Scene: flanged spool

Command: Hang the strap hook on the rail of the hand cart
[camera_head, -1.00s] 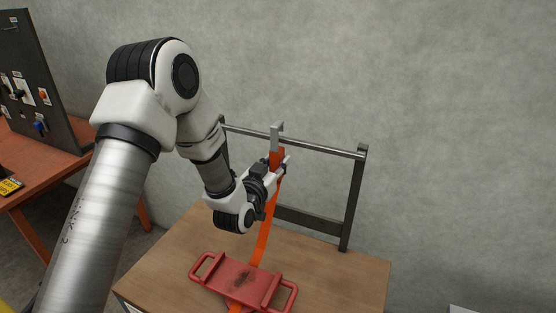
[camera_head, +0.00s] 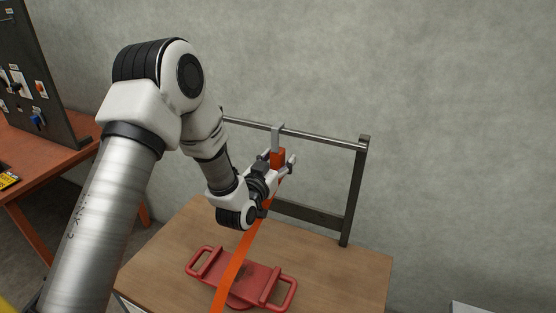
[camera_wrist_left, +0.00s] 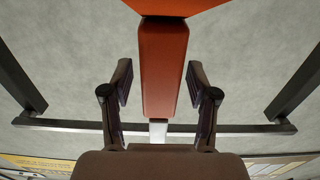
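The grey metal strap hook (camera_head: 277,137) is at the rail (camera_head: 325,141) of the hand cart, and its bent top appears to lie over the bar. Its orange block (camera_head: 278,158) is below the rail, with the orange strap (camera_head: 240,258) running down to the left. My left gripper (camera_head: 281,162) is around the block. In the left wrist view its fingers stand apart on both sides of the orange block (camera_wrist_left: 163,70), with a visible gap at least on the left. The grey hook end (camera_wrist_left: 158,131) crosses the rail there. My right gripper is not in view.
A red flanged spool with handles (camera_head: 240,277) lies on the wooden cart deck (camera_head: 345,275), under the strap. Dark posts (camera_head: 354,190) and a lower crossbar frame the rail. A red-brown table (camera_head: 50,170) with an upright panel stands at left. A grey wall is behind.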

